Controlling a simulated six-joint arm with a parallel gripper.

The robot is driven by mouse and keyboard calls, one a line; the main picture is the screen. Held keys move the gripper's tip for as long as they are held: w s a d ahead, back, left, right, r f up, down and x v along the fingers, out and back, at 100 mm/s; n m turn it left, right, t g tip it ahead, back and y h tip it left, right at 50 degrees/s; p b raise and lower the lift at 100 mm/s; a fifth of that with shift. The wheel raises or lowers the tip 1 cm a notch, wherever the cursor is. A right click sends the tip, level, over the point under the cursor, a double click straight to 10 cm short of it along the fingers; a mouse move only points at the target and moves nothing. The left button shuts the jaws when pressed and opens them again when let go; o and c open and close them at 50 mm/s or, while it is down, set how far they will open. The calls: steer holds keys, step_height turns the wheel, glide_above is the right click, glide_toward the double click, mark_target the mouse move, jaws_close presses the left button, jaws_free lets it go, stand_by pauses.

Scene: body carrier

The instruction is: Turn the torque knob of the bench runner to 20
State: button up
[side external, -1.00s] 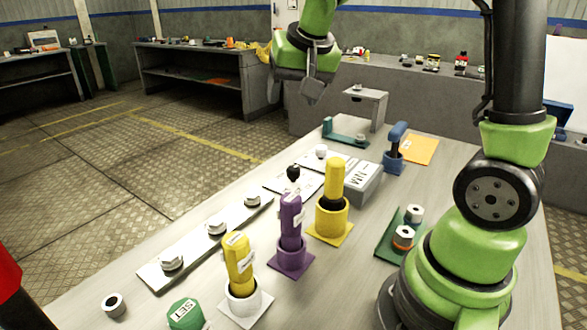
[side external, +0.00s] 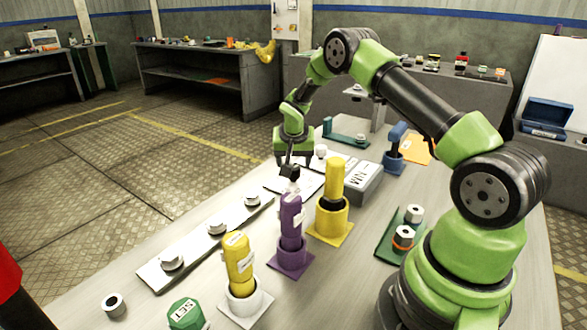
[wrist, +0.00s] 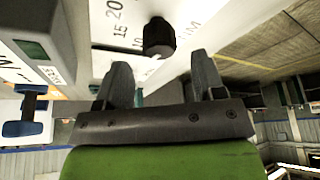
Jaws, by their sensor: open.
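The torque knob (wrist: 158,37) is a black round knob on a white panel (wrist: 118,62) printed with a scale. The marks 20, 15 and 10 show left of it in the wrist view; its pointer cannot be made out. My gripper (wrist: 160,78) is open, its two fingers apart, with the knob just beyond the gap and nothing between the tips. In the side external view my gripper (side external: 295,163) points down close above the knob, which is partly hidden behind it. The bench runner's grey box (side external: 368,184) with an NM label sits right of the panel.
A yellow driver (side external: 334,180) and a purple driver (side external: 290,222) stand in holders close to the knob, with another yellow driver (side external: 238,258) nearer. A strip with several round metal parts (side external: 190,258) lies left. A blue-handled tool (side external: 397,135) stands behind.

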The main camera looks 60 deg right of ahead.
mark_target(294, 168)
steer(key=shift+x, duration=2.05)
steer(key=shift+c, duration=0.4)
steer(key=c, duration=0.8)
steer(key=shift+c, duration=0.2)
steer(key=shift+m, duration=0.3)
steer(key=m+g, duration=0.1)
steer(key=m, duration=0.3)
steer(key=shift+m+g+h, duration=0.3)
steer(key=shift+g+h, duration=0.1)
steer(key=shift+m+g, duration=0.9)
steer(key=shift+m, duration=1.2)
steer(key=shift+s, duration=0.1)
